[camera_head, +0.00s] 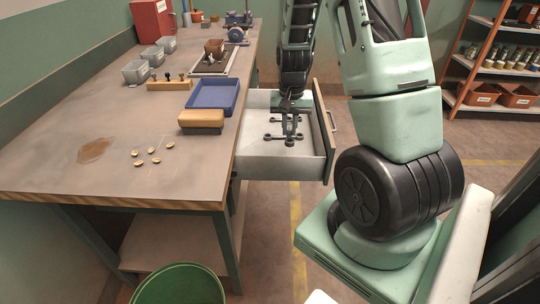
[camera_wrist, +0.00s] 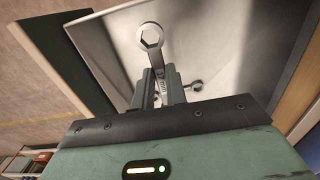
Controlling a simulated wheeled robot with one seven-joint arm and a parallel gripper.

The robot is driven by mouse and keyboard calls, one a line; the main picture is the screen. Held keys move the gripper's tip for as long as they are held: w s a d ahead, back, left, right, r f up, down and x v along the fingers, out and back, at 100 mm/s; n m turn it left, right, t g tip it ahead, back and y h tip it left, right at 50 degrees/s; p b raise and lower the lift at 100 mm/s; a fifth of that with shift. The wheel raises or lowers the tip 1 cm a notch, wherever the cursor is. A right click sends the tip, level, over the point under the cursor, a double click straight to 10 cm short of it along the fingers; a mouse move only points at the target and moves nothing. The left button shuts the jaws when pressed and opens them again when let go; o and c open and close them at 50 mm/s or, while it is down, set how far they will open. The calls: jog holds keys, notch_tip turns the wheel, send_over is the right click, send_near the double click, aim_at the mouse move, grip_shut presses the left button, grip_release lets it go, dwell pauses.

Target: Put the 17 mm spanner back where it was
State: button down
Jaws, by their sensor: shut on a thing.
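My gripper (camera_head: 291,122) is over the open drawer (camera_head: 262,168) at the bench's right side. In the wrist view its fingers (camera_wrist: 162,84) are shut on a steel spanner (camera_wrist: 155,58). The spanner's ring end points away from the gripper, and its shank runs between the fingers with markings too small to read. The light drawer floor (camera_wrist: 205,40) lies behind it. Dark spanner ends show in the drawer around the gripper in the head view, and another spanner end (camera_wrist: 196,86) shows beside the fingers. Whether the held spanner touches the floor I cannot tell.
The drawer front with its handle (camera_head: 333,121) stands out to the right. On the bench (camera_head: 70,165) are a blue tray (camera_head: 213,94), a brush-like block (camera_head: 201,120), several brass-coloured nuts (camera_head: 154,151) and grey bins (camera_head: 136,71). A green bucket (camera_head: 180,285) stands below.

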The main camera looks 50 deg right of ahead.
jog(key=f, duration=0.4)
jog(key=w+f, duration=0.1)
jog(key=f, duration=0.1)
jog(key=shift+f, duration=0.25)
jog(key=shift+f+b, duration=0.4)
jog(key=shift+f, duration=1.75)
jog(key=shift+f, duration=0.1)
jog(key=c, duration=1.4)
grip_release()
notch_tip(320, 180, up, 12)
jog(key=shift+r+p, duration=0.15)
jog(key=shift+p, duration=0.3)
jog(key=shift+a, duration=0.1)
